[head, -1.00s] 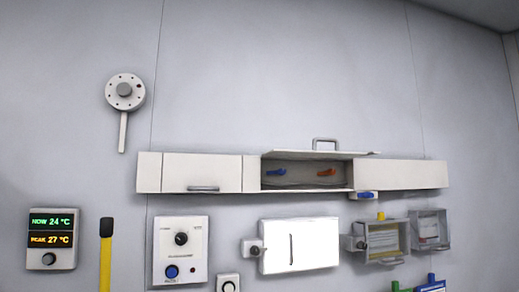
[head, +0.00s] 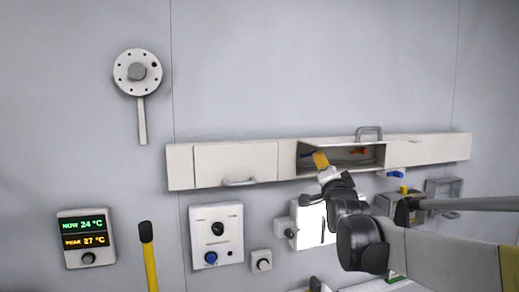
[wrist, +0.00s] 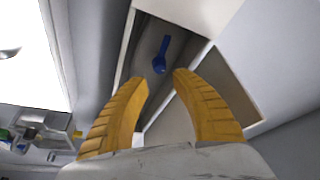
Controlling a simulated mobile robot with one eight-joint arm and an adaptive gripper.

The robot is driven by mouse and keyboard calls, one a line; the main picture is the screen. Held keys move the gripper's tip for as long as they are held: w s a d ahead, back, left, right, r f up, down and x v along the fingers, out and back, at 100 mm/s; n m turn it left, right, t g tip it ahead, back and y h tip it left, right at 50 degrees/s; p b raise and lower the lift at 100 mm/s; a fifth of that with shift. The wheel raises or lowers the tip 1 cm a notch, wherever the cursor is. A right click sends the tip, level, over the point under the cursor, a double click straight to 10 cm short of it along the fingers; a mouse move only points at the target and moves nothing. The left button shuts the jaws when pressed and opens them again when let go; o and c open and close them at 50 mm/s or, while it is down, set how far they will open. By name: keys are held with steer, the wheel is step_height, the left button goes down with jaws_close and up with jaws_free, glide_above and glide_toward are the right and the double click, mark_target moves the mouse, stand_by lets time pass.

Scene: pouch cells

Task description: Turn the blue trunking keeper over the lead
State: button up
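The blue keeper (head: 306,155) is in the open compartment of the white wall trunking (head: 208,166), partly hidden by my gripper in the head view. The wrist view shows the blue keeper (wrist: 161,58) with a rounded end and a narrow arm, just beyond my fingertips. My gripper (wrist: 162,80) is open and empty, its yellow fingers on either side of the line to the keeper and apart from it. The gripper (head: 320,160) also shows at the compartment's front in the head view. I cannot make out the lead clearly.
An orange keeper (head: 358,151) is farther right in the compartment. The raised lid has a grey handle (head: 369,132). A closed trunking cover (head: 236,163) is at left. Below are a control box (head: 216,235) and a white panel (head: 311,225), partly behind my arm.

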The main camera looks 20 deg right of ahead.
mark_target(311, 155)
steer(key=p+x, duration=0.1)
steer(key=x, duration=0.5)
steer(key=shift+w, duration=0.45)
steer(key=shift+s, duration=0.1)
jaws_close()
